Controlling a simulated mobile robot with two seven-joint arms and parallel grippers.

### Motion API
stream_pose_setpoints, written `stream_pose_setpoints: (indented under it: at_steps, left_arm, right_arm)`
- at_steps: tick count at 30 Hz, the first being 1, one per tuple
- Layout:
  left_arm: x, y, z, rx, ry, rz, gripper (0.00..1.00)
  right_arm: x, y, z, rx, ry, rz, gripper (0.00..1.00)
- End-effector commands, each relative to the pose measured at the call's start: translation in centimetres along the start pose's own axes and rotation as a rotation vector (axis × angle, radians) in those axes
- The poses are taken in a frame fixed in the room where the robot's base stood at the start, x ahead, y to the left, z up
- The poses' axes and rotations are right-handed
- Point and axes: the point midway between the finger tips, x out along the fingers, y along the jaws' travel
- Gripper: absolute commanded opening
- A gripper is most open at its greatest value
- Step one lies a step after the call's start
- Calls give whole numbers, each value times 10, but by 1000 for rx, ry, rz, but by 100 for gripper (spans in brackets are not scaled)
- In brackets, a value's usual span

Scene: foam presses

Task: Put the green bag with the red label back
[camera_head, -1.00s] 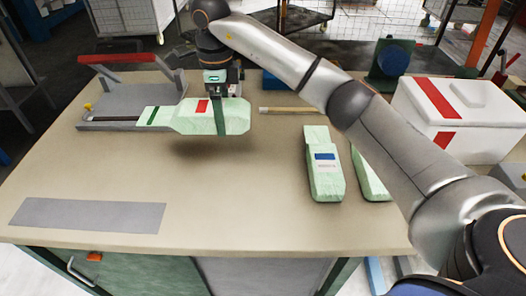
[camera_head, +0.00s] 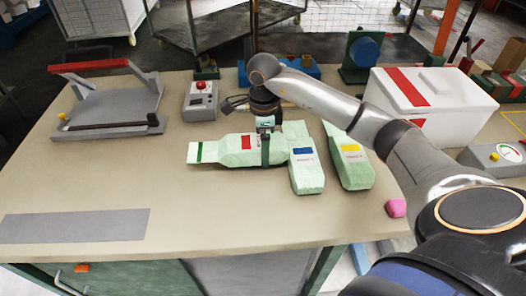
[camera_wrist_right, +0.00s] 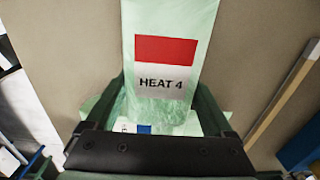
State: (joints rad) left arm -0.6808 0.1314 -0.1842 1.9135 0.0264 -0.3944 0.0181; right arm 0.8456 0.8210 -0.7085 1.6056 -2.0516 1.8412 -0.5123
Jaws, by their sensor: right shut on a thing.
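The green bag with the red label (camera_head: 225,152) is in my right gripper (camera_head: 265,150), lying flat with its green-striped end to the left. In the right wrist view its red label reads "HEAT 4" on the bag (camera_wrist_right: 150,106), and my right gripper (camera_wrist_right: 163,112) has a finger on each side of it. Its right end meets or overlaps a green bag with a blue label (camera_head: 308,178) in the head view. I cannot tell whether they touch or whether the held bag is off the table. My left gripper is out of view.
A green bag with a yellow label (camera_head: 355,175) lies at the right. A press with a red handle (camera_head: 105,105) stands at the left, a grey box with a red button (camera_head: 200,102) behind. A white chest (camera_head: 425,115) is at the right. The table's front middle (camera_head: 220,215) is clear.

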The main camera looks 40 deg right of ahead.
Motion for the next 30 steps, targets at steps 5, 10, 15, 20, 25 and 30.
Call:
stream_pose_setpoints:
  at_steps: [5,10,15,20,25,30]
  left_arm:
    - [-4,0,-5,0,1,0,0]
    - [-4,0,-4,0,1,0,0]
    - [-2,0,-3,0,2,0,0]
    - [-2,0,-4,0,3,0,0]
    - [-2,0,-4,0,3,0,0]
    - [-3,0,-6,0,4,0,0]
  right_arm:
    - [22,2,2,-1,-1,4,22]
    - [24,1,2,-2,-2,1,22]
    - [27,1,2,-2,-1,2,22]
    - [27,1,2,-1,-1,2,100]
    - [27,1,2,-1,-1,2,100]
    - [20,0,2,-2,-2,1,100]
